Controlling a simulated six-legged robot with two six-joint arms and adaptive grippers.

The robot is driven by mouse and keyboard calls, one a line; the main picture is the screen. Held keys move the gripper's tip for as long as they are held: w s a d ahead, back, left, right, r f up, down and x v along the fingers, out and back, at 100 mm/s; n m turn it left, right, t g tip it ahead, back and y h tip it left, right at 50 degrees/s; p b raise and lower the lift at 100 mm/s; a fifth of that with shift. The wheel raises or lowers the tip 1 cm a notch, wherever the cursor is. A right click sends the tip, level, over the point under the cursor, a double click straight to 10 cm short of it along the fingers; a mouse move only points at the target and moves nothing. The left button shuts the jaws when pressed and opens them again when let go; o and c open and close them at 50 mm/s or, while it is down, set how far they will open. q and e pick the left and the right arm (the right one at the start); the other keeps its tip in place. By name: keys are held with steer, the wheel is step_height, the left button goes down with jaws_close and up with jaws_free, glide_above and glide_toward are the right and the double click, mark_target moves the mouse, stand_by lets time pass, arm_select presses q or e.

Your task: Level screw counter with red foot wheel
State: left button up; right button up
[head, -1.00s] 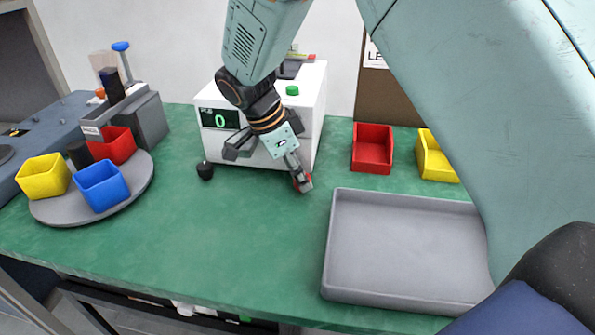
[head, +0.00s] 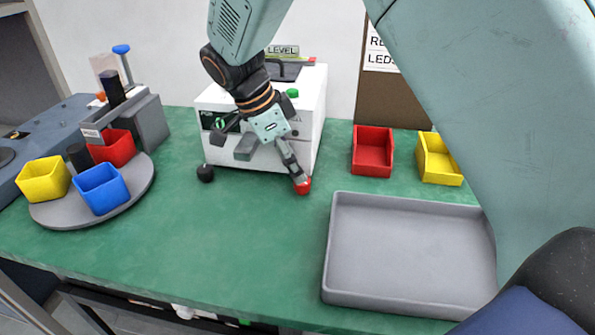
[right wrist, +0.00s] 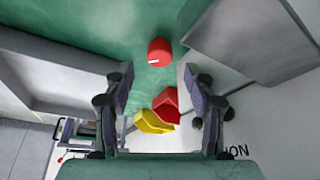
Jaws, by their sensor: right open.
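The white screw counter (head: 309,112) stands at the back of the green table, with a dark display on its front and a LEVEL sign (head: 283,50) above its top. The red foot wheel (head: 303,187) is at its front right corner. In the right wrist view the wheel (right wrist: 159,51) shows a white mark and lies beyond the open fingers. My right gripper (head: 270,164) is open in front of the counter, one fingertip overlapping the wheel; I cannot tell if they touch. It partly hides the display. My left gripper is not in view.
A black foot (head: 205,173) is at the counter's front left. A grey tray (head: 328,245), a red bin (head: 372,153) and a yellow bin (head: 437,163) lie to the right. A round grey turntable (head: 143,185) with coloured bins is at left. The table's middle front is clear.

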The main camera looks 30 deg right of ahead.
steer(key=v, duration=0.3)
steer(key=shift+a+r, duration=0.1)
steer(key=shift+r, duration=0.25)
steer(key=shift+s+a, duration=0.1)
steer(key=shift+s, duration=0.05)
